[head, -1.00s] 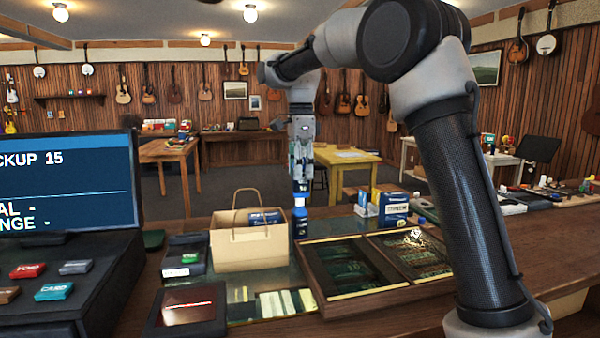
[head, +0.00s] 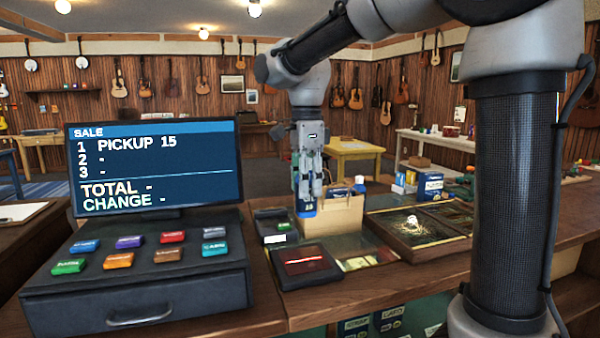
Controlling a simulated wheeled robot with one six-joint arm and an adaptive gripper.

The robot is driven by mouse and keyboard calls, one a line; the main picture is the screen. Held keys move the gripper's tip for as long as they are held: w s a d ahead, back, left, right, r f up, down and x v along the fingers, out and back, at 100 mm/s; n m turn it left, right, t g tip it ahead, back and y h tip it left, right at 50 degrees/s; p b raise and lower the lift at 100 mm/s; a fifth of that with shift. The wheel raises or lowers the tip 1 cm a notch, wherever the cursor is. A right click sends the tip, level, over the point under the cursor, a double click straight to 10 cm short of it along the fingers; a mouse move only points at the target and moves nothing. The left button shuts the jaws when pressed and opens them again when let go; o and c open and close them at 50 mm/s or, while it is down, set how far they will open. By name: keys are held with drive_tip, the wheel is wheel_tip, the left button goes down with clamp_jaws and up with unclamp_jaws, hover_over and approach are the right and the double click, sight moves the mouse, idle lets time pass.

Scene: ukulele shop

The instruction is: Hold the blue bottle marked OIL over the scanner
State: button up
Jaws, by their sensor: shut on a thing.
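My gripper (head: 307,192) points down and is shut on a small blue object (head: 306,209), seemingly the blue bottle. Its label is too small to read, and the fingers hide its upper part. The held object is in the air, overlapping the left edge of the paper bag in the picture. A black unit with a glowing red line (head: 304,262), which looks like the scanner, lies on the counter below it in the picture and nearer to me. I cannot tell how far apart they are in depth.
A small black terminal (head: 274,227) stands left of the bag. A glass-topped display case (head: 415,232) is at right. The cash register (head: 140,275) with its screen (head: 155,165) fills the left.

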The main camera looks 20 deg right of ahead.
drive_tip(key=shift+s+a+f, duration=0.1)
drive_tip(key=shift+a+f, duration=0.1)
drive_tip(key=shift+f, duration=0.2)
wheel_tip(320, 180, down, 9)
drive_tip(key=shift+r, duration=0.2)
drive_tip(key=shift+r, duration=0.1)
wheel_tip(320, 180, up, 9)
drive_tip(key=shift+f, duration=0.1)
idle(0.6)
drive_tip(key=shift+d, duration=0.1)
